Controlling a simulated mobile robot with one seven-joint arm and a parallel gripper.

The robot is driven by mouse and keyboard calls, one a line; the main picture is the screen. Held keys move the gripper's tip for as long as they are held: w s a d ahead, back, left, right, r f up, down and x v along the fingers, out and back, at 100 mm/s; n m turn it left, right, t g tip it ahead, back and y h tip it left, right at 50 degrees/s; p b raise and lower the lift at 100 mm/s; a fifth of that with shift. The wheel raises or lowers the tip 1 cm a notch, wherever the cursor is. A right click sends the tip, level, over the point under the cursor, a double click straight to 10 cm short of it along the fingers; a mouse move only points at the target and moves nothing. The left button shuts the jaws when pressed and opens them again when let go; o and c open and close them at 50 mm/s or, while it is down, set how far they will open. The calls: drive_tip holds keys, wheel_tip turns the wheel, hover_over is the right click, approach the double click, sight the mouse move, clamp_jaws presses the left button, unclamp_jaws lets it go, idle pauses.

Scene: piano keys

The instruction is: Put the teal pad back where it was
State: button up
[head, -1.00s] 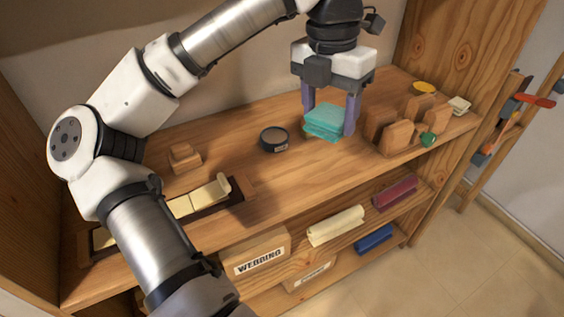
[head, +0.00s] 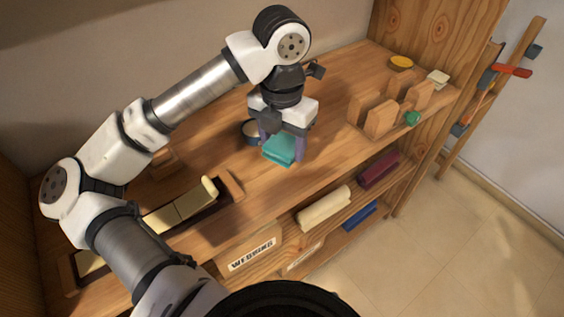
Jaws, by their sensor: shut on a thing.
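The teal pad (head: 279,150) looks like a small stack of soft teal layers. My gripper (head: 282,146) points down over the bench top and is shut on the teal pad, one purple finger on each side of it. The pad seems to be held just above the wooden surface (head: 330,95); whether it touches the wood I cannot tell.
A wooden slotted rack (head: 382,118) stands at the right, with a green knob (head: 412,118) and a yellow disc (head: 401,62) nearby. A wooden tray with cream key blocks (head: 180,211) lies at the left front. Rolls and a WEBBING box (head: 250,254) sit on the shelf below.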

sight(282, 177)
wheel_tip(282, 177, down, 8)
drive_tip(key=shift+r+p, duration=0.2)
drive_tip(key=shift+p, duration=0.2)
drive_tip(key=o, duration=0.9)
wheel_tip(282, 177, up, 12)
drive_tip(key=shift+r+b, duration=0.1)
drive_tip(key=shift+b, duration=0.6)
